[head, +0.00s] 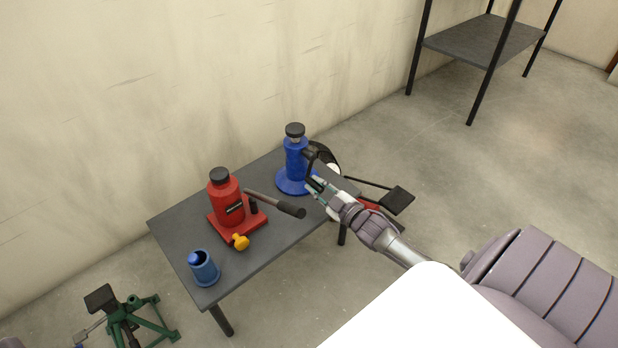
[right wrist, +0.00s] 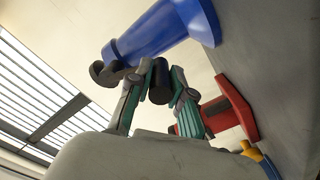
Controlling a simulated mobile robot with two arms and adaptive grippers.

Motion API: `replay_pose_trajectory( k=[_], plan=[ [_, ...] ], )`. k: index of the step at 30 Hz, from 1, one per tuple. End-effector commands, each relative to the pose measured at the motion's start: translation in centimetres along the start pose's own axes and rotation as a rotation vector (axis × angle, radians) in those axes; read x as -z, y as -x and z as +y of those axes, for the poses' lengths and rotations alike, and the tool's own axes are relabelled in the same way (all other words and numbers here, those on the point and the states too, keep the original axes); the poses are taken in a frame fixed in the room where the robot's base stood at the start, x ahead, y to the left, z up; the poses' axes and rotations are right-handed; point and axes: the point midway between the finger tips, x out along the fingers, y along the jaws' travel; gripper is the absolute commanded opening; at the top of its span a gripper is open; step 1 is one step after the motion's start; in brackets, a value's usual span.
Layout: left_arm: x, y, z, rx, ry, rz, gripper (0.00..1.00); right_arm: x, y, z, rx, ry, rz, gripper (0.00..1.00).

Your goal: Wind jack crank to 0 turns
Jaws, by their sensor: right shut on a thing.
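A blue bottle-shaped jack (head: 294,160) with a black cap stands upright on the dark table at its far right part. Its black crank (head: 309,154) sticks out on the right side. In the right wrist view the blue jack (right wrist: 160,28) lies across the top, with the dark crank (right wrist: 104,73) at its lower edge. My right gripper (head: 314,186) is beside the jack. In the wrist view its green fingers (right wrist: 159,88) are on both sides of the crank's black cylindrical grip (right wrist: 159,80) and are shut on it. My left gripper is out of view.
A red jack (head: 227,200) with a dark lever (head: 275,203) stands on the table (head: 262,252), left of the blue jack. A yellow knob (head: 240,242) and a blue cup (head: 204,268) are nearer. A green stand (head: 130,320) is on the floor, and a shelf (head: 480,52) at the back right.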

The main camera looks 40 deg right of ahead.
Motion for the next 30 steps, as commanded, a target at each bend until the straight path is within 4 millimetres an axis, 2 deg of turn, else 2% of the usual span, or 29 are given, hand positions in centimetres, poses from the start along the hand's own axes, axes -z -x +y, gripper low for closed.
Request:
replay_pose_trajectory(
  k=[15, 30],
  plan=[
    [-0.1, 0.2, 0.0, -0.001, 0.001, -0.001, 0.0, -2.5, 0.1, 2.4, 0.0, 0.49, -0.005, 0.0],
    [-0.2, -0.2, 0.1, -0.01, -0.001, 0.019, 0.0, -3.4, 0.1, 5.6, 0.0, 0.964, -0.004, 0.0]
  ],
)
